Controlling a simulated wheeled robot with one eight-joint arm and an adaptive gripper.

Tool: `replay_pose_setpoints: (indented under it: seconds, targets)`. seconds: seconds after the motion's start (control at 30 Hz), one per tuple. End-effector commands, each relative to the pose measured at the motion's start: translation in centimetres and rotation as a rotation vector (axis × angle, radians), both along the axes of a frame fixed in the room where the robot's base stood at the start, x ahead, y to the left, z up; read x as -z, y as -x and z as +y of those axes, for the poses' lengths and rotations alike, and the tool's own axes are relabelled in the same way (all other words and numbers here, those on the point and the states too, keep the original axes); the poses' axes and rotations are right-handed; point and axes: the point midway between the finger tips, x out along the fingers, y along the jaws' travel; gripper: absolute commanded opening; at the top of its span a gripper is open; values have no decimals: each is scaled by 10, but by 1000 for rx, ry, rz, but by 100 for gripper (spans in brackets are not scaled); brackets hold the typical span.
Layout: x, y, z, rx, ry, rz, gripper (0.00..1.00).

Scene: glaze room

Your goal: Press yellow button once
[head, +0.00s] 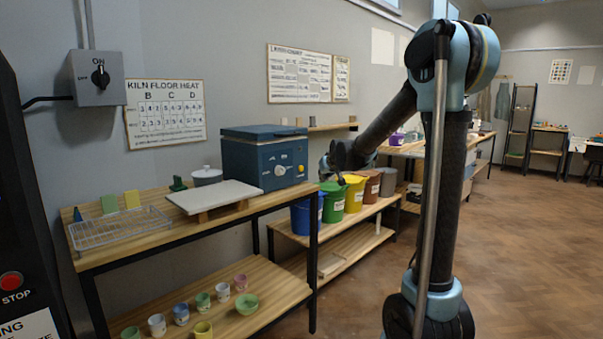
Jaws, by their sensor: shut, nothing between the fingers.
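My gripper (339,178) is right of this device, above the coloured buckets, pointing down. It is small and dark in the view, shut and empty. Whether it touches anything below cannot be told. My arm rises in front of the right part of the room.
Buckets, including a yellow one (354,194) and a green one (333,203), stand on a low shelf under my gripper. A red stop button (11,282) is at the far left. Small cups and a green bowl (247,304) sit on the bench's lower shelf. Open floor lies right.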

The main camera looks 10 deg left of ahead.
Motion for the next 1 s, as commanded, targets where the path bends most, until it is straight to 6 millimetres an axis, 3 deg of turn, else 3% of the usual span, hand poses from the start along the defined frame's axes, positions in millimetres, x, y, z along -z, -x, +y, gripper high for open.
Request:
replay_pose_setpoints:
  seconds: [0.6, 1.0]
  targets:
    - [0, -41, 53, -1, 0, 0, 0]
    - [0, -52, 66, 1, 1, 0, 0]
